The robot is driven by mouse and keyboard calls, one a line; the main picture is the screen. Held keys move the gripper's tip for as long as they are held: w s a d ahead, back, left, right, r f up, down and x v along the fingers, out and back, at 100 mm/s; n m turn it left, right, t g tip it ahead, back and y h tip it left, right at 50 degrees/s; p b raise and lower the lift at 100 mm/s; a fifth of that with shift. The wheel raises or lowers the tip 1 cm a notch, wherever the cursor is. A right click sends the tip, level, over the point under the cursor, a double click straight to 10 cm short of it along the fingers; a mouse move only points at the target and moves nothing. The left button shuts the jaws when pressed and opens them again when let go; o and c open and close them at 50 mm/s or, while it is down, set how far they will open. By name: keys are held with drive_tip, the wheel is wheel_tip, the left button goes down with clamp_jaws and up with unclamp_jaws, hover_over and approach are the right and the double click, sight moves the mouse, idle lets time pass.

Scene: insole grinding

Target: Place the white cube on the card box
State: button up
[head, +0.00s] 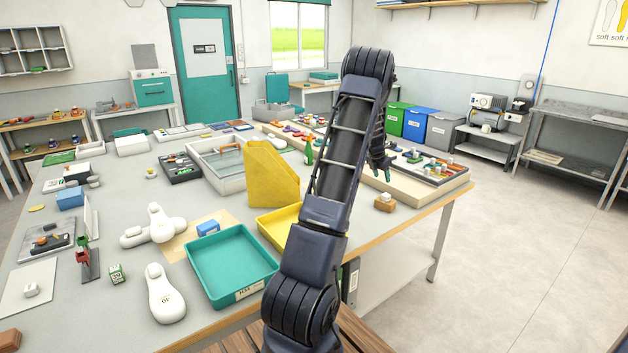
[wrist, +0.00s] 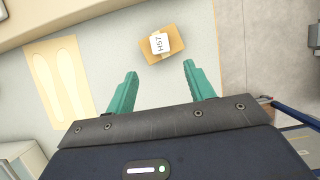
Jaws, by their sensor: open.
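A small white cube (head: 387,196) rests on top of the brown card box (head: 384,206) near the right edge of the workbench. In the wrist view the cube (wrist: 159,43) has "H57" on its top face and lies within the outline of the card box (wrist: 148,54), slightly turned relative to it. My gripper (head: 381,171) shows behind my arm in the head view, above the bench. Its green fingers (wrist: 160,69) are spread and empty in the wrist view. The cube lies just beyond the fingertips in that picture, apart from them.
A beige-edged board with several items (head: 425,172) lies behind the card box. A yellow holder (head: 272,178) and a teal tray (head: 230,262) stand left of my arm. A sheet with insole shapes (wrist: 58,78) lies left of the box. Bare bench surrounds the box.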

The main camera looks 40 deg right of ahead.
drive_tip(key=w+a+r+m+t, duration=0.1)
drive_tip(key=w+a+r+m, duration=0.15)
drive_tip(key=a+r, duration=0.75)
drive_tip(key=w+a+r+m, duration=0.2)
drive_tip(key=a+r+m, duration=0.15)
drive_tip(key=a, duration=1.25)
drive_tip(key=w+a+r+m+t, duration=0.1)
drive_tip(key=w+a+r+m, duration=0.1)
drive_tip(key=a+r, duration=0.85)
drive_tip(key=s+a+r+m+t+y, duration=0.1)
drive_tip(key=s+a+m, duration=0.25)
drive_tip(key=a, duration=0.75)
drive_tip(key=s+a+m+t+y, duration=0.15)
drive_tip(key=s+a, duration=0.35)
drive_tip(key=a, duration=0.6)
drive_tip(key=s+a+f+m+y, duration=0.2)
drive_tip(key=s+a+m, duration=0.3)
drive_tip(key=s+a, duration=0.7)
drive_tip(key=shift+s+a, duration=0.2)
drive_tip(key=shift+s, duration=0.9)
